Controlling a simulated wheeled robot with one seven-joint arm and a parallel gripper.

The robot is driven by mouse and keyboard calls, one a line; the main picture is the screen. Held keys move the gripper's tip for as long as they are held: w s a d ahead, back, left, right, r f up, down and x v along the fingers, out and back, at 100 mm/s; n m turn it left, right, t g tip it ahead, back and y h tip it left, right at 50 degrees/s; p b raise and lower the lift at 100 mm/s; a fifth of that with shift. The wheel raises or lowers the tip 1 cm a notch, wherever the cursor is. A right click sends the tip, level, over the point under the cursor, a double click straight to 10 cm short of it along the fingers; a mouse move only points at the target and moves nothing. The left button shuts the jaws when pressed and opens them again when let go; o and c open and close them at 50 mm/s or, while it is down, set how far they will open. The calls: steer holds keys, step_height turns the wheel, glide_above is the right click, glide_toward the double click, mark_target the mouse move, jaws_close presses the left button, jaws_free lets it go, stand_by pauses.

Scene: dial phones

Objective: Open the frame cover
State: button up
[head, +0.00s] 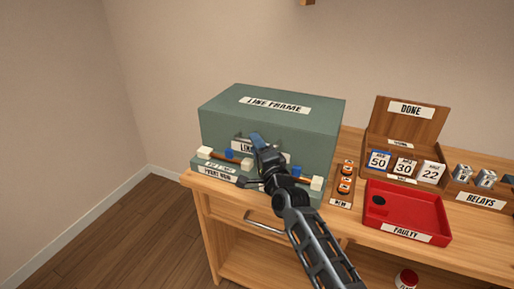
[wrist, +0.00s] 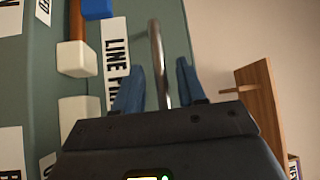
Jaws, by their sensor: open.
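The frame cover (head: 222,121) is a grey-green box lid labelled "LINE FRAME", shut down over its base on the left of the bench. Its front carries a metal bar handle, which shows in the wrist view (wrist: 159,62) as a shiny curved bar beside a "LINE FR..." label. My gripper (head: 258,140) is at the front of the cover. In the wrist view my gripper (wrist: 158,82) has its two blue fingers apart, one on each side of the handle. Whether either finger touches the handle I cannot tell. My arm hides part of the cover's front in the head view.
A base strip (head: 215,168) with white and blue blocks lies before the cover. To the right are a tray of orange-banded parts (head: 344,184), a red "FAULTY" tray (head: 408,228), a wooden "DONE" box (head: 408,118) with numbered cards, and a "RELAYS" box (head: 478,199). Wall stands behind.

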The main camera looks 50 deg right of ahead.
steer(key=shift+c, duration=0.2)
jaws_close()
stand_by(0.4)
